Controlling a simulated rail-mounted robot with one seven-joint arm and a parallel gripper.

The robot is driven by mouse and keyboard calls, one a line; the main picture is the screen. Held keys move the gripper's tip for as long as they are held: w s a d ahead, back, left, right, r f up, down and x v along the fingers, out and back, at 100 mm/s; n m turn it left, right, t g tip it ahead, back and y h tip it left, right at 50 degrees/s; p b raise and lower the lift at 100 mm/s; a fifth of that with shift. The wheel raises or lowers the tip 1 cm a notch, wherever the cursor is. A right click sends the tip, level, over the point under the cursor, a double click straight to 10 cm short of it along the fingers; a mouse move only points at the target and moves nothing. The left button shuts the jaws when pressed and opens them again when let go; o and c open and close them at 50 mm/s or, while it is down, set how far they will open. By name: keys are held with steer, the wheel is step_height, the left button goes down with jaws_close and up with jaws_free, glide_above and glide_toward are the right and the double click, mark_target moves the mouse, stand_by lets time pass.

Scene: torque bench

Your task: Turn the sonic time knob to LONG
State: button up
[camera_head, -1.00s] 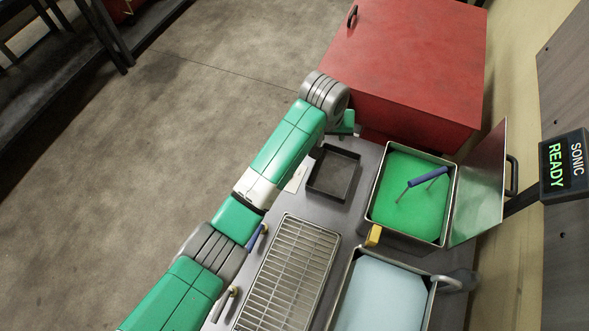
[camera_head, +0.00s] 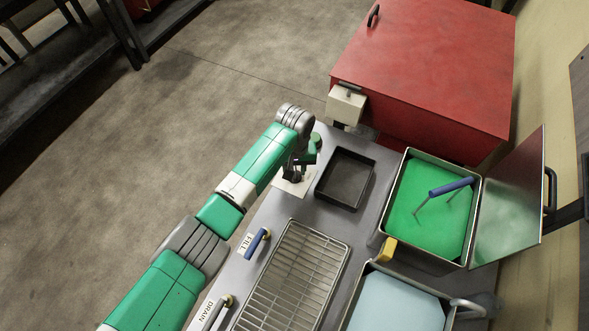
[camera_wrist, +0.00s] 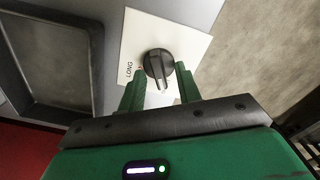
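The sonic time knob (camera_wrist: 158,65) is a round black knob with a raised grip bar on a white plate (camera_wrist: 185,38). In the wrist view its bar runs roughly toward my gripper, and the printed word LONG is on the plate to its left. My gripper (camera_wrist: 160,88) is open, with one green finger at each lower side of the knob. I cannot tell whether the fingers touch it. In the head view my gripper (camera_head: 299,166) is low over the white plate (camera_head: 290,187) at the bench's edge, and my wrist partly hides the knob.
A black square tray (camera_head: 345,180) lies close right of the plate. FILL (camera_head: 258,243) and DRAIN (camera_head: 217,312) handles line the front edge.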

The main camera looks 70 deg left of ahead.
jaws_close()
